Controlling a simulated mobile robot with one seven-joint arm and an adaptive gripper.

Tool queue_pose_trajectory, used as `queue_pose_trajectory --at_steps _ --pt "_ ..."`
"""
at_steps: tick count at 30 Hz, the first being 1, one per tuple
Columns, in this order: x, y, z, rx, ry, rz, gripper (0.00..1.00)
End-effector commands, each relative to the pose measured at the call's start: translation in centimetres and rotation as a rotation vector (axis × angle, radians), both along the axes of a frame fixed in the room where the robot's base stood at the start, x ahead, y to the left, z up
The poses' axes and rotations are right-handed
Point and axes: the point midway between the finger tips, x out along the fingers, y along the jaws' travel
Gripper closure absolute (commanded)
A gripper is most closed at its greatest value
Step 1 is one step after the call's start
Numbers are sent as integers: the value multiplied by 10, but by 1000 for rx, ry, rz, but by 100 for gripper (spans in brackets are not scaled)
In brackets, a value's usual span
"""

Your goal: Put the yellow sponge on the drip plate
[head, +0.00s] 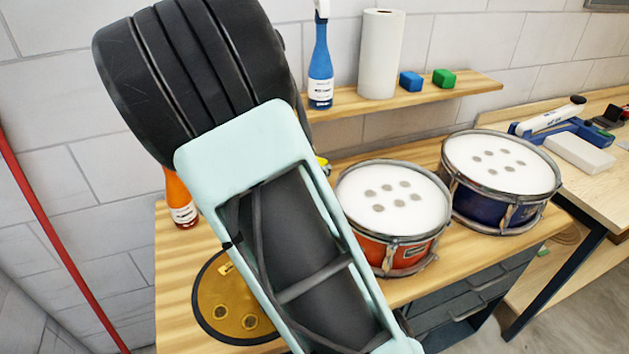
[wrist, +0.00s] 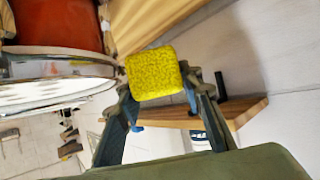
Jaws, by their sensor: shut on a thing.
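The yellow sponge (wrist: 153,73) is a small block in the wrist view. My gripper (wrist: 157,88) is shut on it, one finger at each side, and holds it up. In the head view my arm hides the gripper; a small yellow patch (head: 322,164) shows behind the arm, and I cannot tell whether it is the sponge. A round brass-coloured plate (head: 212,294) with a dark rim lies on the bench at the lower left. It looks like the drip plate, and my arm may cover part of its right side.
A red drum (head: 398,250) and a blue drum (head: 505,208) stand right of my arm. An orange bottle (head: 181,200) stands behind the plate. The wall shelf (head: 430,97) holds a blue bottle (head: 320,65), a paper roll (head: 381,55) and blue and green blocks.

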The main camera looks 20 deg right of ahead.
Motion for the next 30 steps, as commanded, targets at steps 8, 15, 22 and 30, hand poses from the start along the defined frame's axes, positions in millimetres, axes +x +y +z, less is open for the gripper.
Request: queue_pose_trajectory --at_steps 8,15,22,30 --pt "0 0 29 0 0 1 82" --pt "-3 7 35 3 3 26 82" --pt "-18 43 49 12 15 162 82" --pt "-43 94 69 10 10 365 82"
